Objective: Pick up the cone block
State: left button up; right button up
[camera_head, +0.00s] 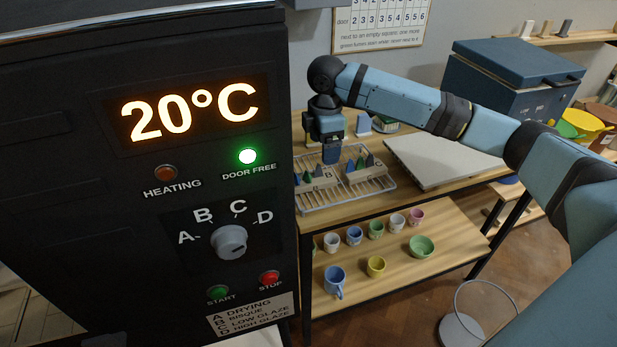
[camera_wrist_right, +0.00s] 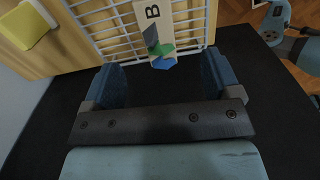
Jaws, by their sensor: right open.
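Two pale cone blocks with small coloured cones stand on a wire rack (camera_head: 347,205) on the wooden table. The left block (camera_head: 318,184) carries a letter B; the other block (camera_head: 372,173) is to its right. My right gripper (camera_head: 332,157) points down over the rack, close to the B block, and partly hides the rack. In the right wrist view my right gripper (camera_wrist_right: 158,82) is open with nothing between its fingers. The B block (camera_wrist_right: 153,14) lies beyond the fingertips there, with green and blue cones towards me. My left gripper is out of view.
A black kiln (camera_head: 100,200) showing 20°C fills the left. A pale slab (camera_head: 440,160) lies right of the rack. Several cups and bowls, including a blue mug (camera_head: 334,279), stand on the lower shelf (camera_head: 400,265). A blue chest (camera_head: 505,90) stands behind.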

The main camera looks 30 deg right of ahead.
send_over(322, 176)
jog(key=f, duration=0.4)
jog(key=shift+s+a+f, duration=0.15)
jog(key=shift+s+f, duration=0.05)
jog(key=shift+s, duration=0.2)
jog(key=shift+w+f+b, duration=0.2)
jog(key=shift+f+b, duration=0.05)
jog(key=shift+f, duration=1.2)
jog(key=shift+w+f+b, duration=0.15)
jog(key=shift+f+b, duration=0.1)
jog(key=shift+f, duration=1.15)
jog(key=c, duration=1.1)
